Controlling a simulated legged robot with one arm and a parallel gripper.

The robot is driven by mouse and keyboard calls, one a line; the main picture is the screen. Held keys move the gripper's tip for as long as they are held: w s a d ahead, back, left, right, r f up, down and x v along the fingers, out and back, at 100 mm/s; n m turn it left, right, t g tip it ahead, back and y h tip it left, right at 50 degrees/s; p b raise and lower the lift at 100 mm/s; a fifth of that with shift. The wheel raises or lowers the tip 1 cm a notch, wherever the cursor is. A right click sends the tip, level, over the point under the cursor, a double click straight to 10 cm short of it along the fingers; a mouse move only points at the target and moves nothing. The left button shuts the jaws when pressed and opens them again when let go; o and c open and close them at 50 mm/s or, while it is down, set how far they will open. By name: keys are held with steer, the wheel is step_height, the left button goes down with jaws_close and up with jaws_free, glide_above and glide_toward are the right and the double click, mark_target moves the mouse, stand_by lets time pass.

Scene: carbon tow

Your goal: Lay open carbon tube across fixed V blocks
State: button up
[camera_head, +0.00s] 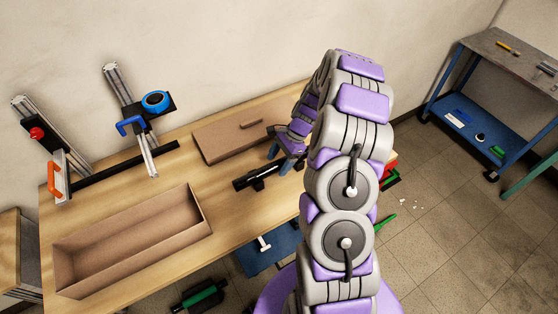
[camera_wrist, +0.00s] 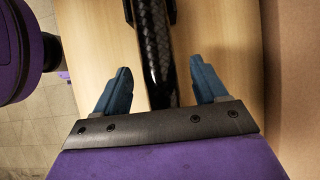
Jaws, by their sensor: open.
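The black carbon tube (camera_head: 257,176) lies low over the wooden bench, right of its middle. In the wrist view the woven tube (camera_wrist: 153,50) runs from the top edge down between my fingers. Dark block-like pieces (camera_wrist: 173,12) flank it at the top, perhaps a V block; the tube hides how it seats there. My gripper (camera_head: 277,163) is at the tube's right end. In the wrist view my gripper (camera_wrist: 160,72) has its blue fingers apart, one on each side of the tube, with gaps visible.
An open cardboard box (camera_head: 67,270) stands at the bench's front left. A brown lid (camera_head: 225,137) lies behind the tube. A long black bar (camera_head: 125,165), metal rails and clamps stand at the back left. A blue cart (camera_head: 440,105) is at the right.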

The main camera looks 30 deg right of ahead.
steer(key=p+v, duration=0.2)
steer(key=v, duration=0.9)
steer(key=s+a+r+n, duration=0.3)
steer(key=a+r+n, duration=0.1)
steer(key=a+r, duration=0.35)
steer(key=s+a+r+n+g+h, duration=0.2)
steer(key=s+a+r+n, duration=0.3)
steer(key=s+a+r, duration=0.3)
steer(key=s+a+n+h, duration=0.2)
steer(key=s+n, duration=0.2)
steer(key=s, duration=0.6)
steer(key=s+a+r+n+h, duration=0.1)
steer(key=s+n, duration=0.3)
steer(key=s, duration=0.7)
steer(key=shift+s+a+n+h, duration=0.3)
steer(key=shift+a+h, duration=0.2)
steer(key=shift+a, duration=0.15)
steer(key=shift+w, duration=0.1)
